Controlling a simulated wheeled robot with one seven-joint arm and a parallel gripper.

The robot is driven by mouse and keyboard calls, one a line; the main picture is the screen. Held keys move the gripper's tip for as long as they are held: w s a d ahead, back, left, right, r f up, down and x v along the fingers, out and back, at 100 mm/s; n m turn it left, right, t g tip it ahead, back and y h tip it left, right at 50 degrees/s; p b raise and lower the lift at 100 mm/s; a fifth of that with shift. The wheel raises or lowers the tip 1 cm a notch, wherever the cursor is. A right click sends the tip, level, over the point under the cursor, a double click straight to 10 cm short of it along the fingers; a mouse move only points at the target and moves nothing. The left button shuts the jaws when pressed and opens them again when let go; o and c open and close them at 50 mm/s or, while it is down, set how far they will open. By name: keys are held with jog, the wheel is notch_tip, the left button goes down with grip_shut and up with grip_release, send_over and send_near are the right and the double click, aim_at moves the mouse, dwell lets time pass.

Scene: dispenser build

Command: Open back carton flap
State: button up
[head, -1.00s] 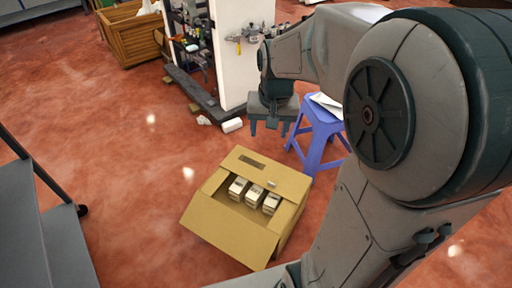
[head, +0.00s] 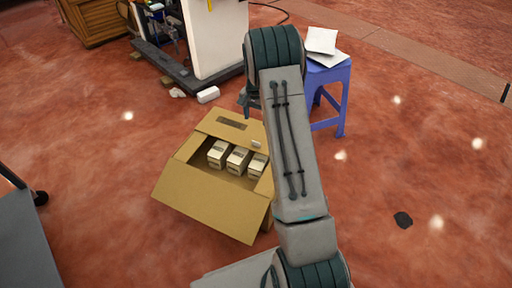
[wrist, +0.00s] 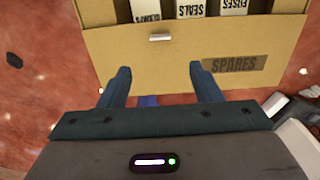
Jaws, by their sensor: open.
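The brown carton (head: 215,205) stands on the floor in the head view, its front flap spread outward. Its back flap (head: 230,128) lies over the rear of the opening and carries a dark label. In the wrist view the back flap (wrist: 130,58) reads "SPARES" and has a small white tab (wrist: 160,37) near its inner edge. My gripper (wrist: 161,74) is open and empty, its fingertips overlapping the flap's rear edge in the picture, short of the tab; I cannot tell if they touch. In the head view my arm mostly hides the gripper.
Several small labelled boxes (head: 237,160) stand inside the carton. A blue stool (head: 330,95) with papers stands behind right. A white-panelled machine (head: 215,45) and a wooden crate (head: 92,20) are at the back. Floor at right is largely clear.

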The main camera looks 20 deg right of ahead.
notch_tip(320, 180, down, 14)
jog(key=b, duration=0.5)
jog(key=shift+r, duration=0.1)
grip_shut()
jog(key=shift+r, duration=0.1)
